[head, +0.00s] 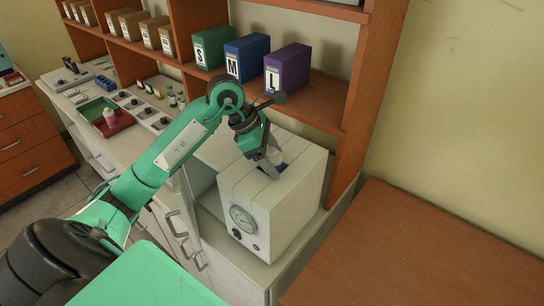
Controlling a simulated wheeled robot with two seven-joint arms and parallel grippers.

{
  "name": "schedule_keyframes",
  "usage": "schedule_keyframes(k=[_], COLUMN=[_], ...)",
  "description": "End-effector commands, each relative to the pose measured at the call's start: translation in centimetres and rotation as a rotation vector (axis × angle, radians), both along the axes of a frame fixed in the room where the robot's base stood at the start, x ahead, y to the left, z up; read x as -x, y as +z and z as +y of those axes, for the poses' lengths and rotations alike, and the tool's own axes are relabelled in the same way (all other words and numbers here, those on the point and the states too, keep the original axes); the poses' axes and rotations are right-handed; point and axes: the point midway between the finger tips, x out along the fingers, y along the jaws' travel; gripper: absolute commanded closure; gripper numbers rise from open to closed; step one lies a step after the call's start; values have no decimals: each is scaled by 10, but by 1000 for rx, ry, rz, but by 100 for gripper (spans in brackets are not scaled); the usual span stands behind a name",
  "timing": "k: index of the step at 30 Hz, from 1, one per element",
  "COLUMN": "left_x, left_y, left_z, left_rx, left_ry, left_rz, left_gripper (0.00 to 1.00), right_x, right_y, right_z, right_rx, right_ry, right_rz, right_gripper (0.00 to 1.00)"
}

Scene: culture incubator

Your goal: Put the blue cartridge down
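My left gripper (271,164) points down at the top of the white incubator box (262,206), which has a round gauge on its front. A small piece with a white upper part and a dark blue lower part, seemingly the blue cartridge (281,167), shows right at the fingers. The fingers partly hide it, and I cannot tell whether they grip it or only stand beside it. Its lower end is at the top of the box; whether it rests in an opening there is too small to tell. My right gripper is not in view.
The box stands on a white counter beside a wooden shelf post (366,110). Green, blue (247,58) and purple boxes stand on the shelf behind. A green tray (97,109) and small instruments lie on the counter at left. The brown wooden surface (420,250) at right is bare.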

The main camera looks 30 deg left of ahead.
Motion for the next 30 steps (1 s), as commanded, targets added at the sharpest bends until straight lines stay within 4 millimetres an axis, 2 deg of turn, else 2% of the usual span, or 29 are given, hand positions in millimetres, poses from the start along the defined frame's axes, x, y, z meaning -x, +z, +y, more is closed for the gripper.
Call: schedule_keyframes(k=[11,18,19,21,30], left_x=[0,0,0,4,22], left_y=[0,16,17,29,89], left_z=[0,0,2,12,41], left_rx=[-1,0,-3,-5,-3], left_ry=[0,-1,1,3,1], left_rz=[2,3,-1,-6,-3], left_gripper=[34,34,34,34,34], right_x=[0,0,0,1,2], right_y=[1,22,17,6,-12], right_z=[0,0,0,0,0], right_rx=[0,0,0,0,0], right_ry=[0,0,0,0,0], right_rz=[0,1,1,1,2], right_gripper=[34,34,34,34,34])
